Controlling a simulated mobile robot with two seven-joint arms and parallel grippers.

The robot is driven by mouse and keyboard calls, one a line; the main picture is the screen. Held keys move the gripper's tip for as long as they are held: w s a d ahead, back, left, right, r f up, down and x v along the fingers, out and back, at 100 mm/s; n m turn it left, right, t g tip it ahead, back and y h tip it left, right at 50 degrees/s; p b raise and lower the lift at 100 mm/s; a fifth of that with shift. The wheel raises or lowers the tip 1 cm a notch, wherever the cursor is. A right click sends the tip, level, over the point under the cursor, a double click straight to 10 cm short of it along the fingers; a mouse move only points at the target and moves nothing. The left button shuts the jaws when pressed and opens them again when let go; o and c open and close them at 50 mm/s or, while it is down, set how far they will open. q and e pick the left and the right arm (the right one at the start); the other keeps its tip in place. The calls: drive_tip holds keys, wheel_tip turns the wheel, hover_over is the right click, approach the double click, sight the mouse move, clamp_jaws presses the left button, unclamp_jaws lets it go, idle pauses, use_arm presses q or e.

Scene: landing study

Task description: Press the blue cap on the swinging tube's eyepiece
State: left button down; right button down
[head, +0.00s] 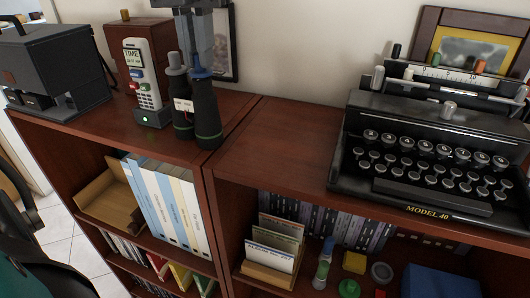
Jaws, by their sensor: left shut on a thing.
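Dark binoculars (206,112) stand upright on the left bookcase top, with green rings near the feet and a white label between the tubes. The left tube's grey eyepiece (176,64) shows at the top. My left gripper (197,62) reaches down from above, over the right tube. It is shut on the small blue cap (200,73), which is at the top of the right tube's eyepiece. The fingers partly hide the cap, and I cannot tell whether it is seated or just above. My right gripper is not in view.
A picture frame leans behind. The right bookcase top (275,145) is clear up to the typewriter (430,165).

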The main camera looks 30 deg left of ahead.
use_arm(q)
drive_tip(key=shift+f, duration=0.4)
idle(0.7)
drive_tip(key=c, duration=1.1)
unclamp_jaws()
drive_tip(key=shift+o, duration=0.2)
drive_tip(key=shift+r, duration=0.1)
wheel_tip(320, 180, up, 13)
drive_tip(key=p, duration=0.1)
drive_tip(key=shift+p, duration=0.3)
